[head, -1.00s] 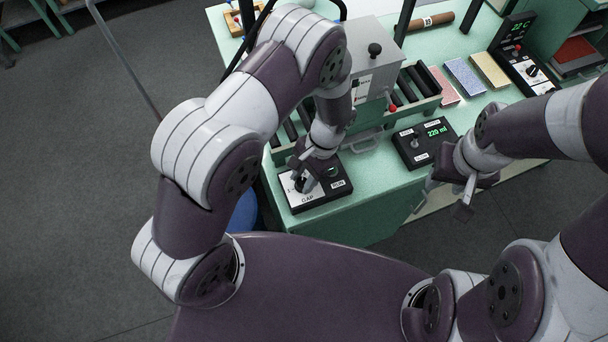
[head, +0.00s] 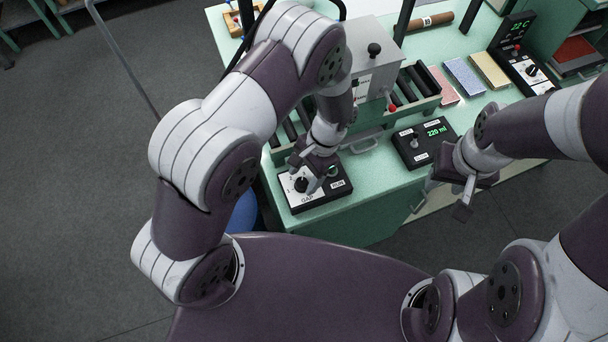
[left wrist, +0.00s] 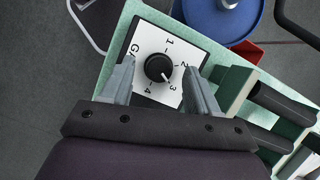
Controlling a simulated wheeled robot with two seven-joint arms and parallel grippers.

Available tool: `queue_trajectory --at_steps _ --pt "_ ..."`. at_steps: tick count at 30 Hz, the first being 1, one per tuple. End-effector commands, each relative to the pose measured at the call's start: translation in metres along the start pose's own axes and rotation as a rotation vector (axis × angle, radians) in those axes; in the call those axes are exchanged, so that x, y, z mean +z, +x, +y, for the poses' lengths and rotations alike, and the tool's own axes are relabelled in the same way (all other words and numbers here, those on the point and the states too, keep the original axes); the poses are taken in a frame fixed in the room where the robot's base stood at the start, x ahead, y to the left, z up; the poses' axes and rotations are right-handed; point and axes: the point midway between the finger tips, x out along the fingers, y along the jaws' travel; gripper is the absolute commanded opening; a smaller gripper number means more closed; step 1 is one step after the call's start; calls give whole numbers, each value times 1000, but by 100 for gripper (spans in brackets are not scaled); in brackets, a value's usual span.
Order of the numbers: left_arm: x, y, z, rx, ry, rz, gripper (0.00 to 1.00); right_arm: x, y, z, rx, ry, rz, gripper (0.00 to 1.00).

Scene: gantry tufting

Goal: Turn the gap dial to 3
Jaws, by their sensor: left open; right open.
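The gap dial (head: 301,185) is a black round knob on a white plate marked GAP, on a black control box at the table's near edge. In the left wrist view the knob (left wrist: 158,68) sits among the numbers 1 to 4, and its white pointer line points at or close to 3. My left gripper (head: 306,174) is open above the dial. Its two fingers (left wrist: 158,88) show on either side of the plate's lower part, apart from the knob. My right gripper (head: 464,197) is open and empty in front of the table's edge, right of the dial.
Beside the dial on the same box is a RUN button (head: 334,171), partly hidden by my left gripper. A roller machine (head: 375,70) stands behind. Bare green tabletop (head: 375,178) lies between the boxes.

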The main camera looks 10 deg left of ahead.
Motion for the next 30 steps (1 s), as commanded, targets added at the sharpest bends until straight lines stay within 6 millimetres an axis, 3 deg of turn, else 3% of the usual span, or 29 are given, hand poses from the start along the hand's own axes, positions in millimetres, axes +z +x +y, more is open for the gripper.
queue_trajectory --at_steps 8,10,13,18,30 --pt "-3 -62 0 -3 1 8 60 2 20 0 0 0 0 43" --pt "2 -90 0 -2 1 3 60 1 5 0 0 0 -1 43" --pt "4 -113 0 -1 1 0 60 -2 -13 0 0 0 0 43" --pt "2 -122 0 0 1 1 60 -3 -23 0 0 0 0 43" --pt "0 -120 0 -1 1 1 60 -2 -21 0 0 0 0 43"
